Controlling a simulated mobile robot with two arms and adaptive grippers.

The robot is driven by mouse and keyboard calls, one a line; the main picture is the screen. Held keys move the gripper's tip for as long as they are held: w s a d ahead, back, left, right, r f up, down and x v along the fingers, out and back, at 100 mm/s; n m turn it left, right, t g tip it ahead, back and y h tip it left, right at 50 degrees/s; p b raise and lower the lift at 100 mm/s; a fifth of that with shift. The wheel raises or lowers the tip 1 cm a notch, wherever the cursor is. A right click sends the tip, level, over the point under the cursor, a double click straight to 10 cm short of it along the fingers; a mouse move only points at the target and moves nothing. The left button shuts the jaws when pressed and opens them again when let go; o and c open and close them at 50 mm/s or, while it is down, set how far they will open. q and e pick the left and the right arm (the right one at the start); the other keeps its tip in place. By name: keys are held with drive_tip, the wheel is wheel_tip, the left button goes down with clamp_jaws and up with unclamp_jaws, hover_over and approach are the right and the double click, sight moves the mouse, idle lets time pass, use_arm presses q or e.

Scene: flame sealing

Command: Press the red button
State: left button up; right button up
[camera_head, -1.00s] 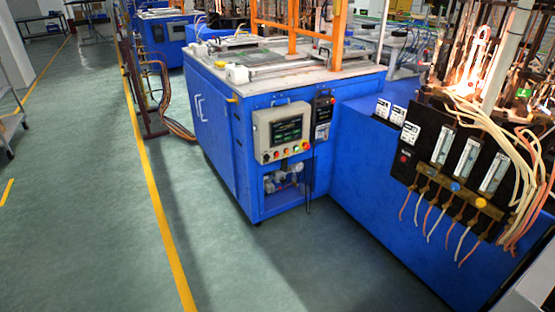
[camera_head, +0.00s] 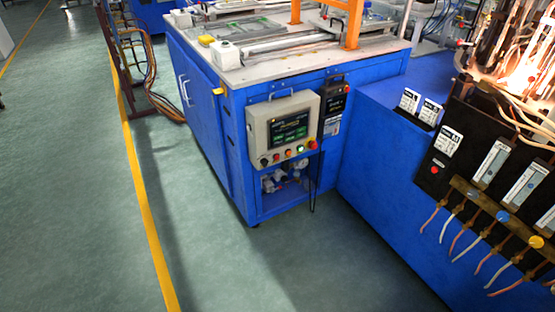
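A beige control panel (camera_head: 256,127) with a dark screen (camera_head: 289,133) is mounted on the front of a blue machine cabinet. A row of small knobs and buttons runs along its lower edge. A larger red button (camera_head: 312,144) sits at the right end of that row, beside a lit green one (camera_head: 300,149). Another small red button (camera_head: 433,170) is on the black gauge panel to the right. Neither of my grippers is in view.
The blue cabinet (camera_head: 205,127) has a pale worktop and an orange frame post (camera_head: 354,25). A lower blue unit (camera_head: 378,150) adjoins it on the right, with hoses and glowing flames. Green floor (camera_head: 215,270) in front is clear, crossed by a yellow line (camera_head: 146,205).

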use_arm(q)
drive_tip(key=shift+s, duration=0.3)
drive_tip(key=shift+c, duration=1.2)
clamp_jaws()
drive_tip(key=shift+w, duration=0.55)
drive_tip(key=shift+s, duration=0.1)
